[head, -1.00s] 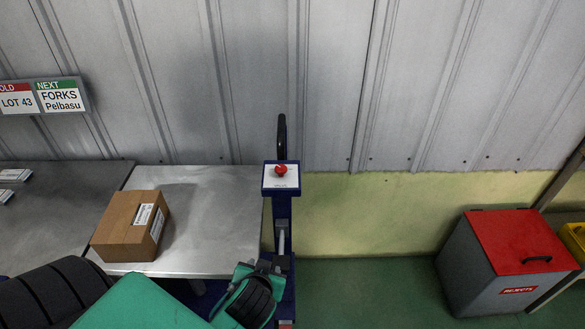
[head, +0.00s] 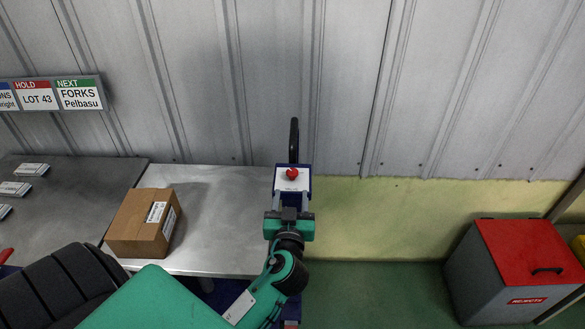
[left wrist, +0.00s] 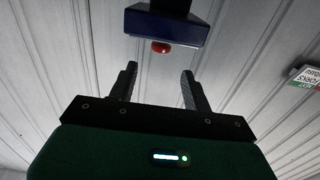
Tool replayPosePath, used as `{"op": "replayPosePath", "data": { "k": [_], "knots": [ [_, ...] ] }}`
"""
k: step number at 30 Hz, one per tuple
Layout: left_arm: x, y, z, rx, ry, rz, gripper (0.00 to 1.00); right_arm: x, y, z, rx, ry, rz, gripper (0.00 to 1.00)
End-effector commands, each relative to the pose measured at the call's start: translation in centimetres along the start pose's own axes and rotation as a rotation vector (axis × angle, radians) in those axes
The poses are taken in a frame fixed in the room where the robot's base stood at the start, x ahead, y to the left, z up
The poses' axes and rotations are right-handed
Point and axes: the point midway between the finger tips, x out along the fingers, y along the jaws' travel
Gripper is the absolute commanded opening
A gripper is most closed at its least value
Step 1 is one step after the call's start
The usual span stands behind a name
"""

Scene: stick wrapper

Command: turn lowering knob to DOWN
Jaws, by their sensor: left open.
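The lowering knob is a small red knob (head: 292,173) on the white face of a blue control head (head: 307,184) on an upright post. My left gripper (head: 290,198) is just below the knob in the head view, its two fingers apart and pointing toward the control head. In the left wrist view the red knob (left wrist: 161,47) shows beyond the gap between the open fingers (left wrist: 158,73), under the blue control head (left wrist: 165,24). The fingers do not touch the knob. The DOWN marking is too small to read. My right gripper is not in view.
A cardboard box (head: 140,225) sits on a metal table (head: 225,235) left of the post. A black handle (head: 294,138) rises behind the control head. A grey bin with a red lid (head: 525,250) stands at right. The green floor (head: 385,295) between is clear.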

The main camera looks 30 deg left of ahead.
Motion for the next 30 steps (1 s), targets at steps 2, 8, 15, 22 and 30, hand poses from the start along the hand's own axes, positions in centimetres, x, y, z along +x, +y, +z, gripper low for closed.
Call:
{"op": "replayPosePath", "data": {
  "k": [2,8,15,22,30],
  "knots": [
    [1.9,-0.1,-0.6,0.004,0.003,-0.001,0.49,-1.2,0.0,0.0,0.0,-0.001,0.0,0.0],
    [6.1,0.0,-0.5,0.003,0.001,0.0,0.49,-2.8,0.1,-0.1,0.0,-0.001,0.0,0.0],
    [9.3,0.0,-0.2,0.002,-0.001,0.0,0.49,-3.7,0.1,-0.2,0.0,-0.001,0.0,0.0],
    [10.1,-0.1,0.0,0.001,-0.002,-0.001,0.49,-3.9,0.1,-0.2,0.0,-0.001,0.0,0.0],
    [10.1,-0.1,0.1,0.001,-0.002,-0.001,0.34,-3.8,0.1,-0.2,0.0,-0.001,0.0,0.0]
  ]
}}
